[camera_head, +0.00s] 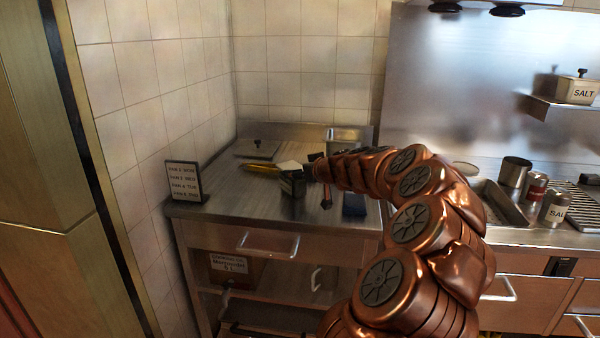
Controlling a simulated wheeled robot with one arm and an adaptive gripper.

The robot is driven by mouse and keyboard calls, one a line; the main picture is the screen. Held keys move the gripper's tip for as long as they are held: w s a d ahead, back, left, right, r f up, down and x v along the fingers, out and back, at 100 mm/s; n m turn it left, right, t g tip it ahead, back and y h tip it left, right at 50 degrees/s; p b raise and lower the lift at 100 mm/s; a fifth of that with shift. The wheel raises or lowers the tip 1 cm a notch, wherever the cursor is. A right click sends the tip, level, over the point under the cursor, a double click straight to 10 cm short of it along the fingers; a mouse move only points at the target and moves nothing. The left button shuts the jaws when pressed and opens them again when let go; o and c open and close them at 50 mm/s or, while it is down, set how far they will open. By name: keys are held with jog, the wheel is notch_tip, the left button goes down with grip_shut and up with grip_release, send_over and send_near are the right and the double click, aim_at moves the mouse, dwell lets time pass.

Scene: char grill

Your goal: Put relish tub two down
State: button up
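My gripper (313,168) is at the end of my copper-coloured arm, above the steel counter on the left. A small dark tub (293,186) with a pale top is right at its fingertips, to their left. It may be relish tub two, but I can read no label on it. The tub looks upright and on or just above the counter; I cannot tell which. The fingers are small and partly hidden, so their grip on the tub is unclear.
A yellow-handled item (261,167) lies left of the tub. A sign (185,181) stands at the counter's left edge, and a dark blue block (354,206) sits right. The steel counter (235,200) is clear at front left.

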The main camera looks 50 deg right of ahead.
jog(key=o, duration=0.4)
jog(key=shift+o, duration=0.2)
jog(key=shift+r, duration=0.1)
jog(key=shift+r+p, duration=0.15)
jog(key=shift+p, duration=0.15)
jog(key=shift+s, duration=0.35)
jog(key=b+v, duration=0.1)
jog(key=v, duration=1)
jog(key=shift+a+r, duration=0.15)
jog(key=shift+r, duration=0.05)
jog(key=shift+s, duration=0.1)
